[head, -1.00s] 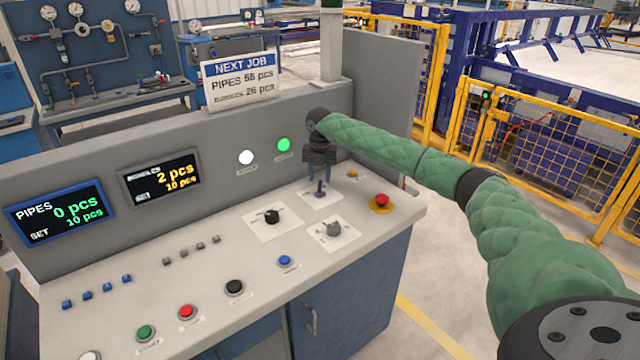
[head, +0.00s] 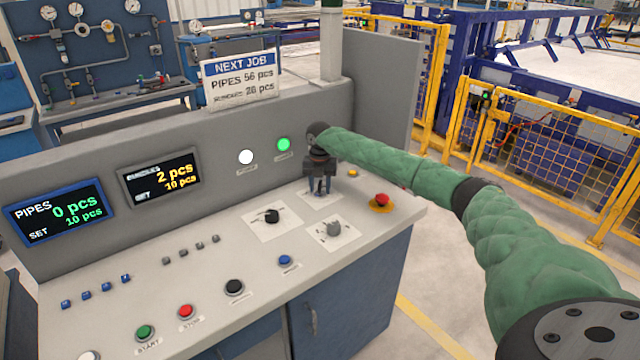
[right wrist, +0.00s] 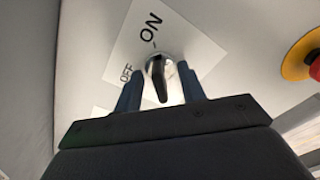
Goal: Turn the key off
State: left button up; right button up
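The key (right wrist: 158,78) is a dark-handled key in a round silver lock on a white plate (right wrist: 112,62). ON is printed above it and OFF to its left in the right wrist view. Its handle runs roughly up and down there, nearer in line with ON than with OFF. My right gripper (right wrist: 160,88) is open, pointing down, with one blue-grey finger on each side of the key and gaps visible. In the head view my right gripper (head: 320,186) stands low over that plate and largely hides the key. My left gripper is not in view.
A red emergency button (head: 381,200) on a yellow base is to the right. Two selector knobs, a black one (head: 271,216) and a grey one (head: 333,229), sit nearby. The green lamp (head: 283,144) is on the upright panel behind. A NEXT JOB sign (head: 240,80) stands on top.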

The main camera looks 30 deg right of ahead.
jog(key=shift+p, duration=0.4)
dwell(0.3)
grip_shut()
